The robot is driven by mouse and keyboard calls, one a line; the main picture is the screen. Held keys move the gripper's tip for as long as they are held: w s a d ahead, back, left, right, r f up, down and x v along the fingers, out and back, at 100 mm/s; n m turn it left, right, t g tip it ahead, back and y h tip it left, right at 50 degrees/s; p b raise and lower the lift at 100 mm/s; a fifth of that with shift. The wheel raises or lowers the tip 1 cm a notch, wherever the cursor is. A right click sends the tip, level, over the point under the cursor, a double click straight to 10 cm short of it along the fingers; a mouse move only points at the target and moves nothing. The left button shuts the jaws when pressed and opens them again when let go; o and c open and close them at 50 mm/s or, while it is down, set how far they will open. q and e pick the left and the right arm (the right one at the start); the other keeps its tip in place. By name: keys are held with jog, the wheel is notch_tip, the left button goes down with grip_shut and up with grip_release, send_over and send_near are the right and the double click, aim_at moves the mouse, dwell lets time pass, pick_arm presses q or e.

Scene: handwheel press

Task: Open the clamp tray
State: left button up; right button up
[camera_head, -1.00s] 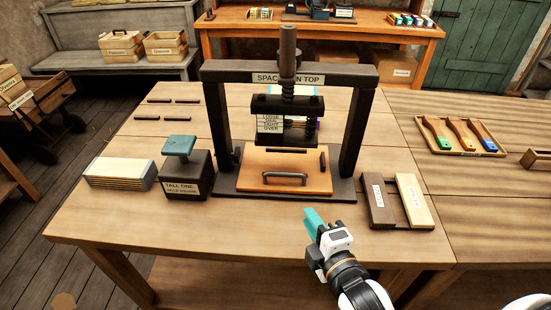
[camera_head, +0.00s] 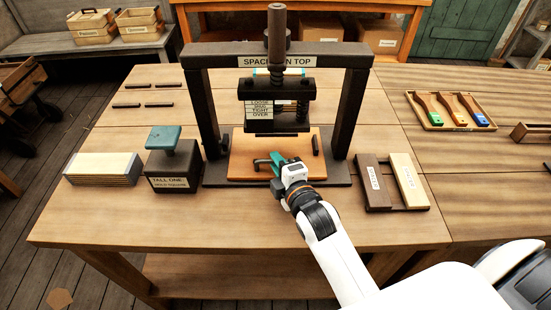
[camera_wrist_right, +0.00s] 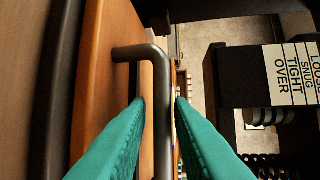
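The clamp tray is an orange wooden board (camera_head: 245,145) on the dark base of the press (camera_head: 361,90). Its grey metal handle (camera_head: 260,164) is partly hidden by my right gripper (camera_head: 280,162) in the head view. In the right wrist view the handle (camera_wrist_right: 162,75) runs between the two teal fingers of my right gripper (camera_wrist_right: 160,102). The fingers stand on both sides of the bar, with a thin gap showing, so they look open around it. The orange board (camera_wrist_right: 105,60) lies to the left there. My left gripper is not in view.
The screw and dark pressing block (camera_head: 277,88) hang above the board's rear. A dark block with a teal knob (camera_head: 172,165) and a pale stack (camera_head: 103,168) stand left. A two-tone wooden piece (camera_head: 408,182) lies right. The front table edge is clear.

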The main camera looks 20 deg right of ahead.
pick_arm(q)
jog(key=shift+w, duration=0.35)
pick_arm(e)
jog(key=shift+w+f, duration=0.15)
jog(key=shift+w, duration=0.5)
grip_shut()
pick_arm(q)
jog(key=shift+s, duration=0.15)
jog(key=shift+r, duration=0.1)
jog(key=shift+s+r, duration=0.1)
pick_arm(e)
jog(key=shift+s, duration=0.15)
